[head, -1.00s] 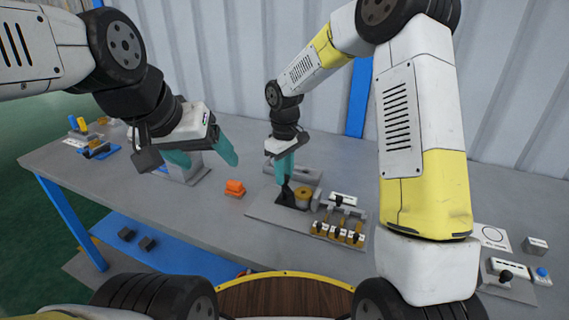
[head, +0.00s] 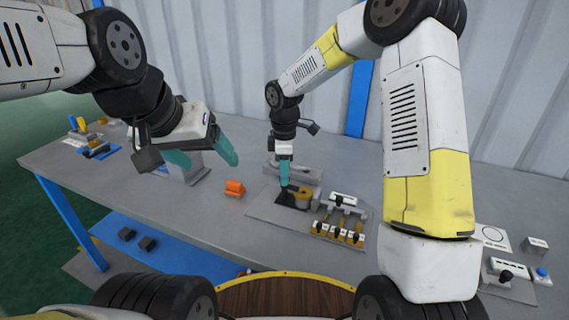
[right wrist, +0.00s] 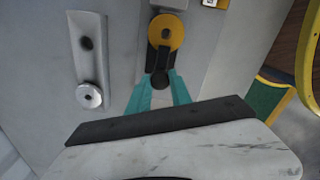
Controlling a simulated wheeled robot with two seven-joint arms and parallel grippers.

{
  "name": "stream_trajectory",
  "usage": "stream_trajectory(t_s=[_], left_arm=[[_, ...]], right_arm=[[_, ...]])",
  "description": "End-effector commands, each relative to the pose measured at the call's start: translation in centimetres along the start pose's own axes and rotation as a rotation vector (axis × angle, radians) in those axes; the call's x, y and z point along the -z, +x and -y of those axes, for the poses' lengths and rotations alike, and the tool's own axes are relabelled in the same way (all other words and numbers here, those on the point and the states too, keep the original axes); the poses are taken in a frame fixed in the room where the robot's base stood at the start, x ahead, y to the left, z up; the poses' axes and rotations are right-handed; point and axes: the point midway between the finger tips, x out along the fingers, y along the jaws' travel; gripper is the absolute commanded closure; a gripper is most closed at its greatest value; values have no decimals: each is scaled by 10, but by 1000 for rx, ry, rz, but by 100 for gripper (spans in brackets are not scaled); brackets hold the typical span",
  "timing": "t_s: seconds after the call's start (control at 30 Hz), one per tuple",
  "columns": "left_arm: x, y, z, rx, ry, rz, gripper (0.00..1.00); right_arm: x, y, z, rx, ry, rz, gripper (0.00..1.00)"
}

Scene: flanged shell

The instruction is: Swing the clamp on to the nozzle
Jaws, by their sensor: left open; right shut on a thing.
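A yellow round part (head: 304,196) sits on a grey plate at mid-table. It shows from above as a yellow disc (right wrist: 165,33) in the right wrist view. A dark arm (right wrist: 163,58) runs from the disc's middle to a black knob (right wrist: 159,80). This looks like the clamp; I cannot tell which part is the nozzle. My right gripper (head: 285,182) points down beside the yellow part. Its teal fingers (right wrist: 159,94) are shut on the black knob, with tips partly hidden. My left gripper (head: 205,162) is open and empty above the table, to the left.
A grey bar with a round knob (right wrist: 89,95) lies beside the clamp. Bare table lies front left.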

Motion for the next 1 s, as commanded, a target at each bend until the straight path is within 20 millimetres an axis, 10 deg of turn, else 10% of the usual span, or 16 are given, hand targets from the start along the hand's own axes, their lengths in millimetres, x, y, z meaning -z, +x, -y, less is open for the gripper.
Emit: stream_trajectory(t_s=[0.53, 0.57, 0.67, 1.0], left_arm=[[0, 0, 0, 0, 0, 0, 25], [0, 0, 0, 0, 0, 0, 25], [0, 0, 0, 0, 0, 0, 25], [0, 0, 0, 0, 0, 0, 25]], right_arm=[[-1, 0, 0, -1, -26, 2, 100], [-1, 0, 0, -1, -26, 2, 73], [-1, 0, 0, -1, -26, 1, 53], [0, -2, 0, -1, -24, 0, 53]])
